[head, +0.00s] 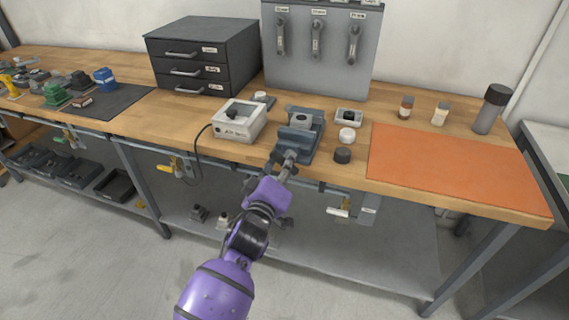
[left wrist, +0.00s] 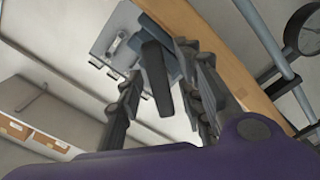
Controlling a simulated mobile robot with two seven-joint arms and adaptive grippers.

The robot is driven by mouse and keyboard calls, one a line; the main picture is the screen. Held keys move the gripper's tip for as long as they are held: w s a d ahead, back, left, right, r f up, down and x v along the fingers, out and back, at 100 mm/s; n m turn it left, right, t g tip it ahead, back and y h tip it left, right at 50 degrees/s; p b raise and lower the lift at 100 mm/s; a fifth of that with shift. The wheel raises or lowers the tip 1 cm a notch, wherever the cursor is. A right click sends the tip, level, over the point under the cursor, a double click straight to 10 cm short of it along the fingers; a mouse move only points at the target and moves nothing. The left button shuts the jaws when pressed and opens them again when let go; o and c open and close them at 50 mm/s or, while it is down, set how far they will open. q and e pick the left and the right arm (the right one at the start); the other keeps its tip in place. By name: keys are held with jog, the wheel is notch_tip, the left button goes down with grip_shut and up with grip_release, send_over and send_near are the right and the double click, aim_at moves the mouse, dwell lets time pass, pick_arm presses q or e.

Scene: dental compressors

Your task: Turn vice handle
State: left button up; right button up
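The blue-grey vice (head: 301,134) is clamped at the front edge of the wooden bench in the head view. Its handle end (head: 290,158) points forward over the edge, partly hidden by my gripper. My left gripper (head: 283,170) reaches up to it from below and in front. In the left wrist view, the two dark fingers (left wrist: 158,72) stand apart, one on each side of a dark bar (left wrist: 157,80) that looks like the vice handle. Blue vice parts (left wrist: 172,62) show behind it. I cannot tell whether either finger touches the bar. My right gripper is not in view.
A white control box (head: 238,121) with a cable stands left of the vice. A black cap (head: 342,155) and a white jar (head: 347,135) stand close on its right. An orange mat (head: 450,160) lies farther right. A drawer cabinet (head: 203,58) stands behind.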

pick_arm(q)
jog(key=shift+w+d, duration=0.1)
jog(key=shift+w, duration=0.15)
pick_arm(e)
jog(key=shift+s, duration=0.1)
pick_arm(q)
grip_shut()
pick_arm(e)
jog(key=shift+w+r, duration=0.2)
pick_arm(q)
jog(key=shift+m, duration=0.3)
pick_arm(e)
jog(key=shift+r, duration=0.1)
